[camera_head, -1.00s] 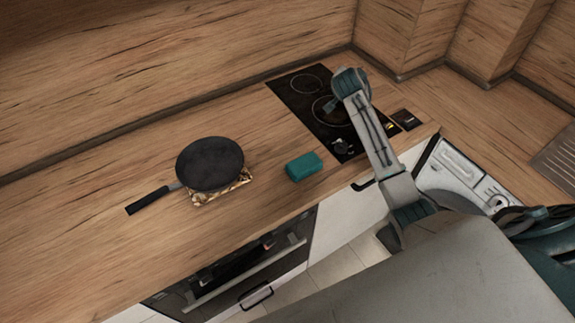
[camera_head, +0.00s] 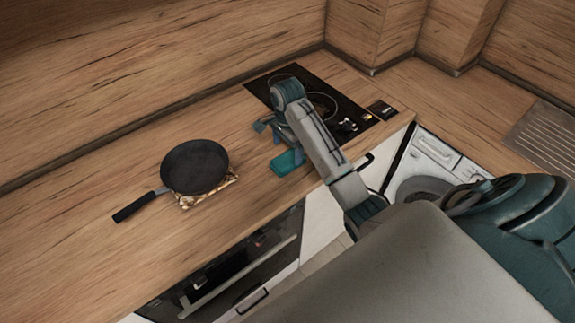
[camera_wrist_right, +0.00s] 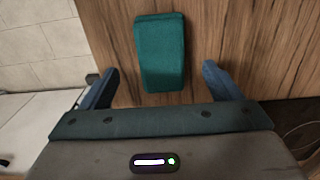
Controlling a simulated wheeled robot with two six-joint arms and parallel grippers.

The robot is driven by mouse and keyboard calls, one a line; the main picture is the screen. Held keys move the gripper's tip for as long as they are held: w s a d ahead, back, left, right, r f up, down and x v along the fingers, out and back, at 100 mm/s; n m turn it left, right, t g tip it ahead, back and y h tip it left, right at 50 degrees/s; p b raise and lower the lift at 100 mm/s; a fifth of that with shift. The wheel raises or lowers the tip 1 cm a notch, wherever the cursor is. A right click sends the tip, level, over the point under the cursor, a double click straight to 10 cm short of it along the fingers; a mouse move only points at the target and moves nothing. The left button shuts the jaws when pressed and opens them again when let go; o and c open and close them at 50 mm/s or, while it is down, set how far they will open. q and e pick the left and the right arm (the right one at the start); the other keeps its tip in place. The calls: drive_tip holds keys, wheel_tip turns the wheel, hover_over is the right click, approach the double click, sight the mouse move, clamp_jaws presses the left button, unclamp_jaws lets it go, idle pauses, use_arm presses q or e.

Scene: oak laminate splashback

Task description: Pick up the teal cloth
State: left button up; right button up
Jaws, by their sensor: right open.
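The teal cloth (camera_head: 287,163) is a small folded block lying on the wooden counter near its front edge, left of the hob. In the right wrist view the cloth (camera_wrist_right: 160,50) lies ahead of and between the two fingers, not held. My right gripper (camera_head: 268,131) is over the counter beside the cloth in the head view, its arm hiding part of that area. In the right wrist view the right gripper (camera_wrist_right: 160,84) is open and empty, with wide-spread blue fingers. My left gripper is not in view.
A black frying pan (camera_head: 195,166) rests on a patterned trivet (camera_head: 211,193) left of the cloth. A black hob (camera_head: 337,106) lies to the right, partly behind my arm. An oven (camera_head: 240,262) is below the counter's front edge.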

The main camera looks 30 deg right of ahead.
sight(286, 159)
drive_tip(key=shift+a+f, duration=0.1)
drive_tip(key=shift+f, duration=0.5)
wheel_tip(286, 159, down, 4)
drive_tip(key=p, duration=0.3)
drive_tip(key=shift+a+f, duration=0.15)
drive_tip(key=shift+f, duration=0.35)
drive_tip(key=c, duration=1.1)
drive_tip(key=shift+w+r, duration=0.1)
drive_tip(key=shift+r, duration=0.05)
